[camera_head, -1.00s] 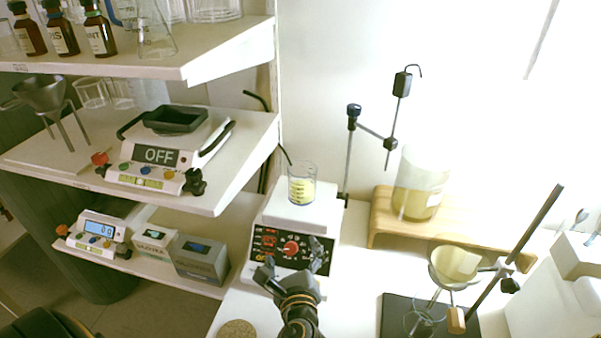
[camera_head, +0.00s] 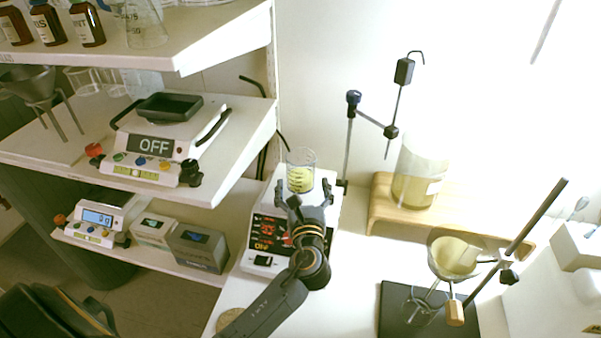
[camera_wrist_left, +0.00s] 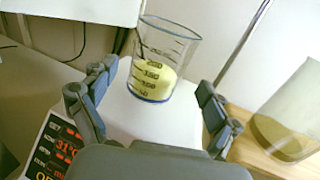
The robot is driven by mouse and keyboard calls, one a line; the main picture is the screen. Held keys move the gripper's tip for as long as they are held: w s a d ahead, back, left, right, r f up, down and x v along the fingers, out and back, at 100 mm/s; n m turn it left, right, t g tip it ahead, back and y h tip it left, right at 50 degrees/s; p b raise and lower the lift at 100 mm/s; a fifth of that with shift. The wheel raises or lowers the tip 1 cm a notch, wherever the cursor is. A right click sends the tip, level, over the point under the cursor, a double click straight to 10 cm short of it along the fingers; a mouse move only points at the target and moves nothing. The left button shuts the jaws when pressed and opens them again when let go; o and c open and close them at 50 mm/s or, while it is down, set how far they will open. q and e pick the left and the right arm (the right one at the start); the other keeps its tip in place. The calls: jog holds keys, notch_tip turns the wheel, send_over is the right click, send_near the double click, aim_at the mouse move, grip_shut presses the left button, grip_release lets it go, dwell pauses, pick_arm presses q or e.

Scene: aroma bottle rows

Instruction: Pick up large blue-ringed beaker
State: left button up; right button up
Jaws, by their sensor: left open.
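The beaker (camera_head: 300,178) is clear glass with dark markings and pale yellow contents. It stands upright on the white top of a hotplate stirrer (camera_head: 262,236). In the left wrist view the beaker (camera_wrist_left: 160,62) shows a blue ring around its base. My left gripper (camera_head: 304,190) is open and empty at the near side of the beaker. In the left wrist view its fingers (camera_wrist_left: 155,80) show to either side of the beaker's lower part, with gaps on both sides. How far the fingertips reach around it is hard to tell. My right gripper is out of view.
A stand with a rod and clamp (camera_head: 350,140) rises just right of the hotplate. A larger yellow-filled vessel (camera_head: 415,185) is on a wooden riser (camera_head: 381,205). Shelves (camera_head: 240,135) with scales are at left. A funnel stand (camera_head: 455,260) is at right.

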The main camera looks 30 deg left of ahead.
aim_at(301, 179)
pick_arm(q)
jog(key=x, duration=0.4)
jog(key=shift+a, duration=0.2)
jog(key=shift+r, duration=0.1)
jog(key=shift+c, duration=0.8)
jog(key=c, duration=1.2)
jog(key=shift+c, duration=0.2)
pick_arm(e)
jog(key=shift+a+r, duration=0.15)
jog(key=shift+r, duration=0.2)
pick_arm(q)
jog(key=shift+r, duration=0.15)
